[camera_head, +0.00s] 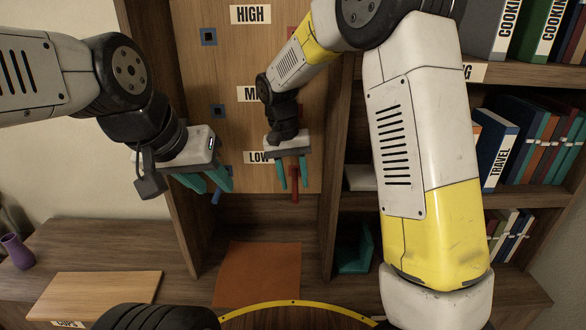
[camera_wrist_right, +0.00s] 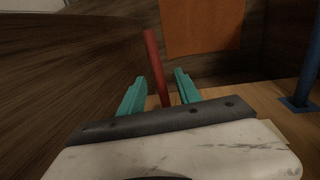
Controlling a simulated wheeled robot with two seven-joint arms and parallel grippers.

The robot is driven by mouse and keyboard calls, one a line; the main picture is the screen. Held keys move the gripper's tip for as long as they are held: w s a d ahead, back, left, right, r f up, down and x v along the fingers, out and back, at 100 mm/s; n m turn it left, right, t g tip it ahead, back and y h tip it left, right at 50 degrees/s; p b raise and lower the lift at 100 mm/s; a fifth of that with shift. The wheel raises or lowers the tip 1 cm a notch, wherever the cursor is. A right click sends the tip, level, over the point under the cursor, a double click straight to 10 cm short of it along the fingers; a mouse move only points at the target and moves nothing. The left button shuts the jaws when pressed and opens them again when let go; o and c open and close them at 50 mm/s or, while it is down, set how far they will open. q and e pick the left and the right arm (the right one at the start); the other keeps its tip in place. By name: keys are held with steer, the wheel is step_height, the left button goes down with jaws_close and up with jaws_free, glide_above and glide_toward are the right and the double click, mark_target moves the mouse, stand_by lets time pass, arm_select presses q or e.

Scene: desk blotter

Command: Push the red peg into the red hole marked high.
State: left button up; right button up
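The red peg (camera_head: 295,190) sticks out of the board (camera_head: 240,70) at the low row, beside the LOW label (camera_head: 255,157). My right gripper (camera_head: 293,182) is open around it, one finger on each side. In the right wrist view the peg (camera_wrist_right: 154,65) stands between the two fingers (camera_wrist_right: 158,85), with gaps on both sides. Part of a red hole marker (camera_head: 293,32) shows near the HIGH label (camera_head: 250,14); my right arm hides the rest. My left gripper (camera_head: 212,188) appears open and empty, near a blue peg (camera_head: 216,197).
Blue-edged holes (camera_head: 208,37) run down the board's left side. The blue peg (camera_wrist_right: 309,60) stands in its blue marker in the wrist view. Bookshelves (camera_head: 525,75) are at the right. An orange mat (camera_head: 265,270) lies below the board; a purple vase (camera_head: 17,250) stands far left.

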jaws_close()
steer(key=shift+s, duration=0.1)
steer(key=s, duration=0.8)
steer(key=shift+s, duration=0.15)
stand_by(1.3)
steer(key=shift+s+f, duration=0.1)
stand_by(0.3)
